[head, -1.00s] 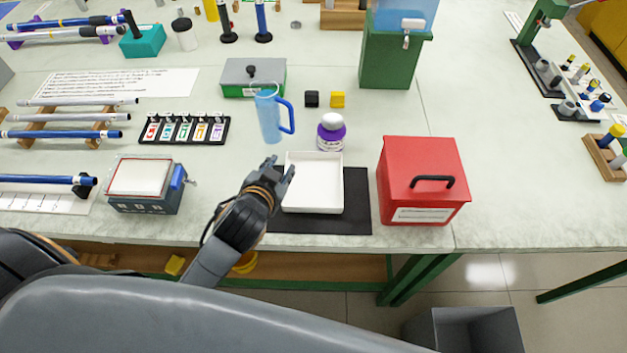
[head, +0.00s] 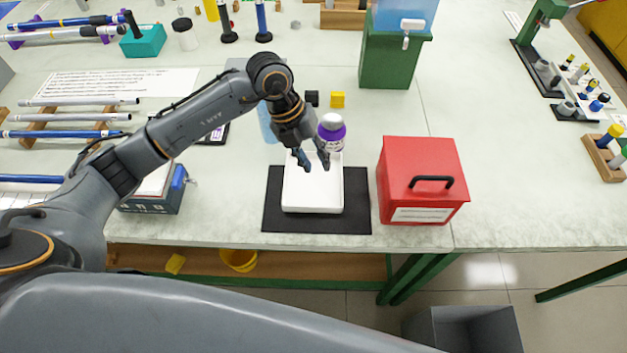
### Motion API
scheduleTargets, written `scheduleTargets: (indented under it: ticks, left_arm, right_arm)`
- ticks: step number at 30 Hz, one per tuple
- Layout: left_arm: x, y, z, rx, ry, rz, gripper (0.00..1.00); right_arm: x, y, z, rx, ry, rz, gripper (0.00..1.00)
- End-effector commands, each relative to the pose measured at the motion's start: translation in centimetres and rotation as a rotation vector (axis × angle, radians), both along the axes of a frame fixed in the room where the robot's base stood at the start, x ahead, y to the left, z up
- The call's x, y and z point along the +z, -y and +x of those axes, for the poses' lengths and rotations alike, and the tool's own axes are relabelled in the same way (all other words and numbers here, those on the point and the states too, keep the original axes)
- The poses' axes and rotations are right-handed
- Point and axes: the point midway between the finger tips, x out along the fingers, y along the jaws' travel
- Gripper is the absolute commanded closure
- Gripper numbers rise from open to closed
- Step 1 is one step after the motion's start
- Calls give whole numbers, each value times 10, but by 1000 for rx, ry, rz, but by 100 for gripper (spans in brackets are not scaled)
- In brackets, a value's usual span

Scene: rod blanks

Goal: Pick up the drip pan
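The drip pan (head: 312,195) is a white, shallow, square tray. It lies on a black mat (head: 357,205) near the front edge of the bench. My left gripper (head: 314,168) is over the pan's far side, pointing down with its two fingers spread. Nothing shows between the fingers. I cannot tell whether the fingertips touch the pan. The gripper hides part of the pan's far rim. My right gripper is not in view.
A red box (head: 422,180) with a black handle stands right of the mat. A purple-and-white jar (head: 332,131) stands just behind the pan. A blue pitcher (head: 267,122) is partly hidden by my arm. The bench right of the red box is clear.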

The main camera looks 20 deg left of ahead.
Motion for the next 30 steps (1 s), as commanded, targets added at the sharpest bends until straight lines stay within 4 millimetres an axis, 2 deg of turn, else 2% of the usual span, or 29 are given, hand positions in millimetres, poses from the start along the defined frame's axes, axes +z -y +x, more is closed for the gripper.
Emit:
scheduleTargets:
  ticks: [1,3,7,11,18,21,26,30]
  left_arm:
    - [1,-28,7,30,-5,110,70]
    - [3,-57,11,69,-18,226,70]
    - [6,-86,13,114,-33,340,70]
    - [-9,-92,13,122,-40,364,70]
    - [-56,-90,13,121,-40,360,70]
    - [-69,-90,13,120,-39,359,70]
    - [-79,-89,14,119,-37,357,70]
    - [-93,-86,16,118,-41,357,70]
  right_arm:
    - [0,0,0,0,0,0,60]
    - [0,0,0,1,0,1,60]
    - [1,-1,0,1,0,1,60]
    - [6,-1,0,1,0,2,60]
    - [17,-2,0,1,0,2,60]
    - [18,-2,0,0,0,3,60]
    - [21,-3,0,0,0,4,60]
    - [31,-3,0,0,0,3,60]
